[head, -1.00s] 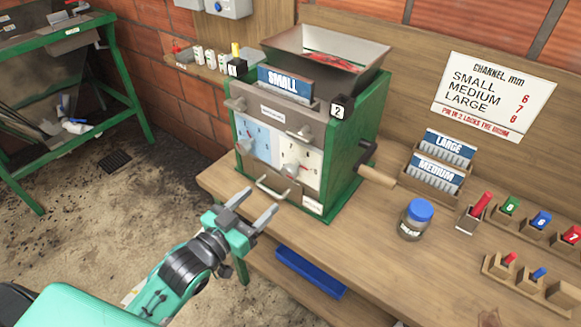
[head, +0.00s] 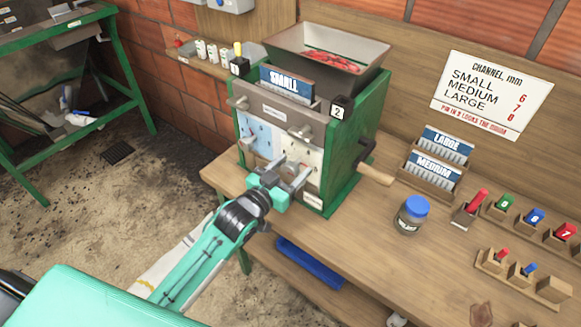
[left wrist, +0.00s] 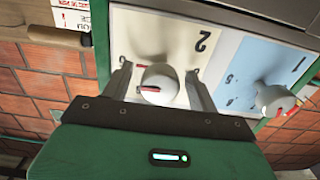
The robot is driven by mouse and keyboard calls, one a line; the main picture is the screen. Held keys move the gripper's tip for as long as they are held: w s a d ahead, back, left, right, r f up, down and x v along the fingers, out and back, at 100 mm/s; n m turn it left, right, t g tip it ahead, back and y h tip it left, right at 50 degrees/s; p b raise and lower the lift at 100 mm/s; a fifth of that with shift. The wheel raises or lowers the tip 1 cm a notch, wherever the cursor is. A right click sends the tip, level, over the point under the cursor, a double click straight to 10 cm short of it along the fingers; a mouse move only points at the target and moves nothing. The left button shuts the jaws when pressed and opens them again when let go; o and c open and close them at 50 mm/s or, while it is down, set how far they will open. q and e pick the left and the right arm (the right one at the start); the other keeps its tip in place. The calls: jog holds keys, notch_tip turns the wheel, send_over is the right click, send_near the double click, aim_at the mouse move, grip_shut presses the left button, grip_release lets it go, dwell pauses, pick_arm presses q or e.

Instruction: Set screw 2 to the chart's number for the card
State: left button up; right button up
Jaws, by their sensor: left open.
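The blue SMALL card (head: 285,84) stands in the holder on the green pulper (head: 358,130). The chart (head: 493,96) on the wall reads SMALL 6, MEDIUM 7, LARGE 8. The white knob of screw 2 (left wrist: 158,84) sits on the cream panel marked 2 (left wrist: 180,38), with a red pointer mark toward the left of the wrist view. The number it points at is not readable. My left gripper (head: 291,170) is open at the cream panel, its fingers on either side of that knob, seemingly with gaps. My right gripper is not in view.
The screw 1 knob (left wrist: 274,99) on the blue panel is close beside my gripper. A wooden-handled crank (head: 375,176) sticks out at the pulper's right. A blue-lidded jar (head: 412,216), LARGE and MEDIUM cards (head: 436,170) and colored pegs stand on the bench to the right.

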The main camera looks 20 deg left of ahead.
pick_arm(q)
jog(key=c, duration=1)
